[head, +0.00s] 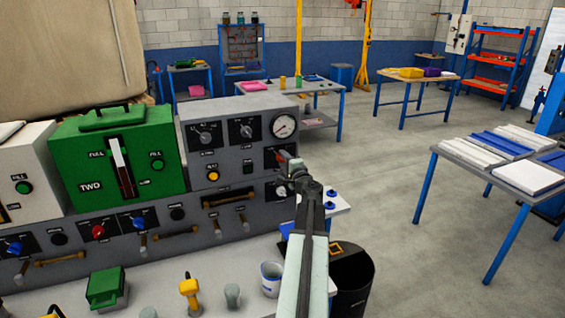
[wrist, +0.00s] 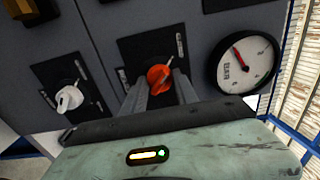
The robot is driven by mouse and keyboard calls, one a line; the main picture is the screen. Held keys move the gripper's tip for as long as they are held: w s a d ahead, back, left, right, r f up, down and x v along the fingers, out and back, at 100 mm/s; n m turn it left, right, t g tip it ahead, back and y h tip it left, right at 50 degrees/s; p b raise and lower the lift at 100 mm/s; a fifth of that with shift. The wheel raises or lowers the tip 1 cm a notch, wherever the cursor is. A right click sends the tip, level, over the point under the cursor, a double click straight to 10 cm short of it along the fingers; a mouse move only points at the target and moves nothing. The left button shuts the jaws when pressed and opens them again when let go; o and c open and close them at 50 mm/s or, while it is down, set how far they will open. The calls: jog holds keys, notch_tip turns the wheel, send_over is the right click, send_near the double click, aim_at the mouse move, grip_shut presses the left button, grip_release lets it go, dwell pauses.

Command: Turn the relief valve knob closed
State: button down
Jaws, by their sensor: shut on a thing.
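An orange-red knob (wrist: 158,78) sits on a black plate on the grey panel; I take it as the relief valve knob, though its label is too small to read. In the wrist view my gripper (wrist: 160,88) has one finger on each side of the knob, shut on it. A pale pointer or handle on the knob points up and slightly right there. In the head view my gripper (head: 284,164) reaches the panel's right end and partly hides the knob (head: 281,155).
A round gauge (head: 284,126) is just above the knob in the head view; its red needle shows in the wrist view. A white knob (wrist: 68,98) is close by. A cup (head: 271,278) and a black bin (head: 352,285) are near my arm. Open floor lies right.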

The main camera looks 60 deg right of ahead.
jog(key=shift+d, duration=0.1)
dwell(0.3)
jog(key=c, duration=0.9)
grip_release()
jog(key=shift+c, duration=0.2)
jog(key=v, duration=0.7)
jog(key=shift+s+a, duration=0.25)
jog(key=shift+a, duration=0.1)
